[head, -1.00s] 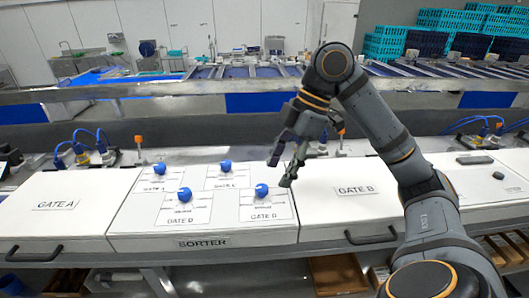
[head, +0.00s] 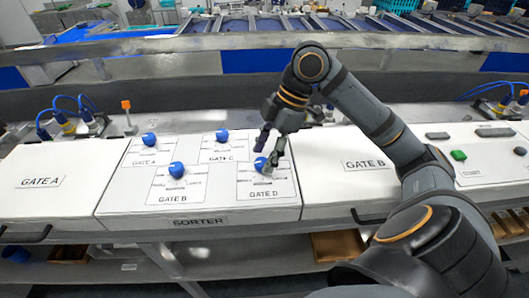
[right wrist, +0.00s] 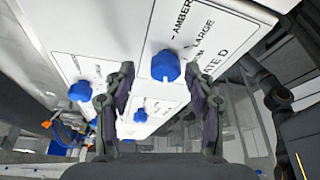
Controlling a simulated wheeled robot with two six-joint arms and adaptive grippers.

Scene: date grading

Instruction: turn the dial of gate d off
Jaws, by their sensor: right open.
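The gate D dial (head: 261,164) is a blue knob on a white labelled plate at the front right of the sorter panel. My right gripper (head: 268,151) is open right by it, with its fingers pointing down and partly covering the plate. In the right wrist view the gate D dial (right wrist: 166,66) shows in the gap between the two open fingers (right wrist: 162,84), beyond their tips. I cannot tell whether either finger touches it. The dial's exact setting is too small to read. My left gripper is not in view.
Other blue dials stand close by: gate B (head: 177,169) to the left, gate C (head: 222,135) behind and gate A (head: 149,139) at the back left. White covers lie either side of the sorter panel. Green and dark buttons (head: 458,155) sit at the right.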

